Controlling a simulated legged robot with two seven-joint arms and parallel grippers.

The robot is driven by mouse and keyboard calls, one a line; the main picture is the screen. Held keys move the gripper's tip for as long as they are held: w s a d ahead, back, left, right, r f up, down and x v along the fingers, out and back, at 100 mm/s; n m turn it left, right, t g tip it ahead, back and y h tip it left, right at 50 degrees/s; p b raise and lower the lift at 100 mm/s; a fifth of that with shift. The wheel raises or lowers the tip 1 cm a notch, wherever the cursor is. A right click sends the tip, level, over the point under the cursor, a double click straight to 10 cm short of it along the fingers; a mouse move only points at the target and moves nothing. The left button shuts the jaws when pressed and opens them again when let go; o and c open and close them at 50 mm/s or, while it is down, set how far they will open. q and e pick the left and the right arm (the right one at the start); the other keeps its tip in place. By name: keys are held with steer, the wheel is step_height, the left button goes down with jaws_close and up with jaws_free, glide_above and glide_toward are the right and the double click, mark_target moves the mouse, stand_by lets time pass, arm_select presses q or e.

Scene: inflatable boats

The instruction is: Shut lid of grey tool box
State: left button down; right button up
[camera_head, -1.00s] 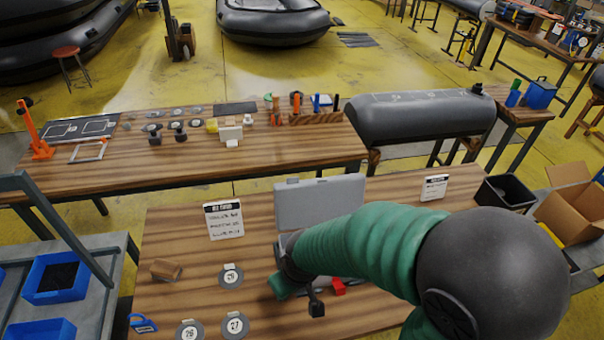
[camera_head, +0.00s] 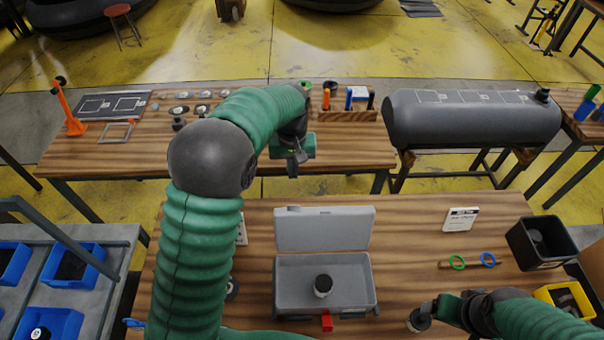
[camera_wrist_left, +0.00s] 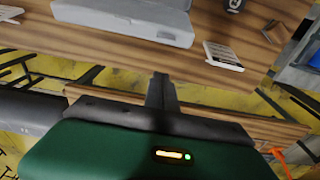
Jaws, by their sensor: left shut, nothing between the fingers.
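The grey tool box (camera_head: 284,298) stands open on the near wooden table. Its lid (camera_head: 323,230) is raised at the back. A small dark and white round item (camera_head: 323,286) sits inside, and a red piece (camera_head: 327,322) is at the front edge. My left gripper (camera_head: 293,168) is shut and empty, beyond the raised lid and apart from it. In the left wrist view its fingers (camera_wrist_left: 162,92) point toward the table, with the grey box (camera_wrist_left: 125,18) at the top. My right gripper (camera_head: 428,312) is low, right of the box; its fingers are unclear beside a dark round item.
A second table (camera_head: 130,160) with tools and a grey inflated tube (camera_head: 470,118) lie behind. Blue bins (camera_head: 75,262) stand left.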

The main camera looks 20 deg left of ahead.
arm_select(q)
step_height(320, 180, down, 9)
steer(key=w+a+p, duration=0.1)
steer(key=w+p, duration=0.1)
steer(key=p, duration=0.1)
steer(key=s+p, duration=0.1)
steer(key=s+d, duration=0.1)
steer(key=s, duration=0.1)
steer(key=s+d+p, duration=0.1)
steer(key=shift+s+r+p, duration=0.15)
steer(key=shift+s+p, duration=0.05)
steer(key=shift+p, duration=0.1)
steer(key=shift+w+d, duration=0.25)
steer(key=shift+d, duration=0.05)
arm_select(e)
steer(key=r, duration=0.1)
steer(key=d+r, duration=0.1)
steer(key=r, duration=0.3)
steer(key=shift+w+d+r, duration=0.2)
steer(key=shift+w+d, duration=0.1)
steer(key=shift+w, duration=0.05)
